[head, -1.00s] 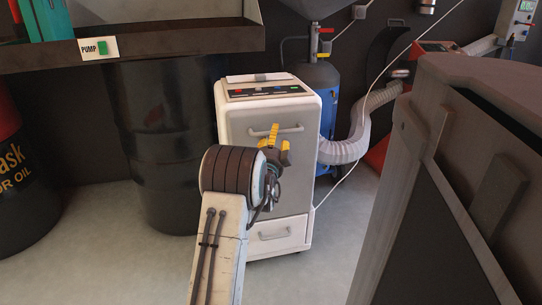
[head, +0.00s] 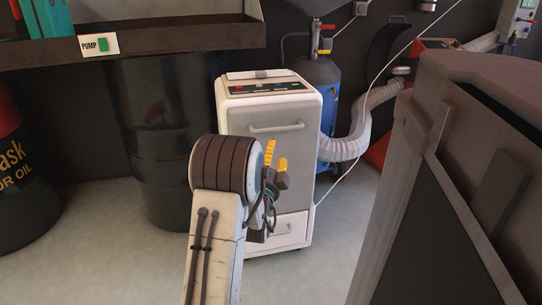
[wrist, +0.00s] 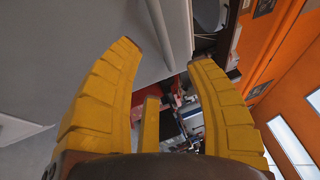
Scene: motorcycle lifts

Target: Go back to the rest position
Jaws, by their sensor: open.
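My gripper (head: 276,160) has yellow fingers and shows in the head view in front of the white and grey cabinet on casters. In the wrist view my gripper (wrist: 165,50) has its yellow fingers spread wide with nothing between them. The cabinet (head: 281,160) has a control panel on top, a large front with a handle, and a smaller drawer (head: 290,228) below. Both fronts look shut. My arm hides part of the cabinet's left side and lower front.
A blue tank (head: 322,85) and a white ribbed hose (head: 350,145) are behind the cabinet. A large grey box-like body (head: 455,190) fills the right. Floor at lower left is clear.

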